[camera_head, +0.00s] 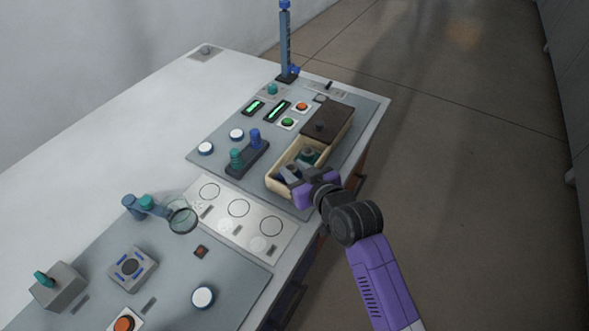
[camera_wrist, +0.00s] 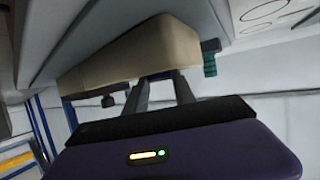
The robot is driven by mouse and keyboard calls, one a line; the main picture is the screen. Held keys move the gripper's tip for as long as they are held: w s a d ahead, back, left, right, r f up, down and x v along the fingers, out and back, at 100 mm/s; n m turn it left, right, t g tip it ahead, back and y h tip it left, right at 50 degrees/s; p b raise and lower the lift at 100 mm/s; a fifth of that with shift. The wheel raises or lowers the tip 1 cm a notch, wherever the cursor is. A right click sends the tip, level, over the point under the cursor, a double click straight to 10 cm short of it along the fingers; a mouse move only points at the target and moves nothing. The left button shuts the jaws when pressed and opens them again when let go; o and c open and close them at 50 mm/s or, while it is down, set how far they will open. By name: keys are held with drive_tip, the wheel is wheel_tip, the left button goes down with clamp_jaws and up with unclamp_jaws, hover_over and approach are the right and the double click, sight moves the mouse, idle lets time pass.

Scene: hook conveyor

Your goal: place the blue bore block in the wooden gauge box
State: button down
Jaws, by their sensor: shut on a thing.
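The wooden gauge box (camera_head: 269,181) stands on the grey panel near the table's right edge, with a dark lid over its far part and its near part open. Its pale wall fills the upper middle of the wrist view (camera_wrist: 130,55). My gripper (camera_head: 289,175) is at the box's near end, its fingers reaching over the opening. A small dark blue piece, the blue bore block (camera_head: 285,174), shows at the fingertips, mostly hidden by them. In the wrist view the fingertips (camera_wrist: 163,78) pass behind the box wall, so the grip is hidden there.
A green-topped piece (camera_head: 309,155) sits inside the box. Left of the box is a dark stand (camera_head: 246,158) with green and blue pegs. A tall blue post (camera_head: 285,40) rises at the back. A magnifier (camera_head: 182,216) stands at the front. The white table top is clear at left.

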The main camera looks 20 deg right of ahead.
drive_tip(key=shift+f, duration=0.3)
drive_tip(key=shift+f+b, duration=0.25)
drive_tip(key=shift+b, duration=0.15)
drive_tip(key=c, duration=1)
unclamp_jaws()
drive_tip(key=shift+f, duration=0.1)
drive_tip(key=shift+c, duration=0.2)
drive_tip(key=shift+f, duration=0.1)
drive_tip(key=shift+s+f, duration=0.1)
drive_tip(key=r+v, duration=0.1)
drive_tip(key=v, duration=1.1)
drive_tip(key=shift+r, duration=0.5)
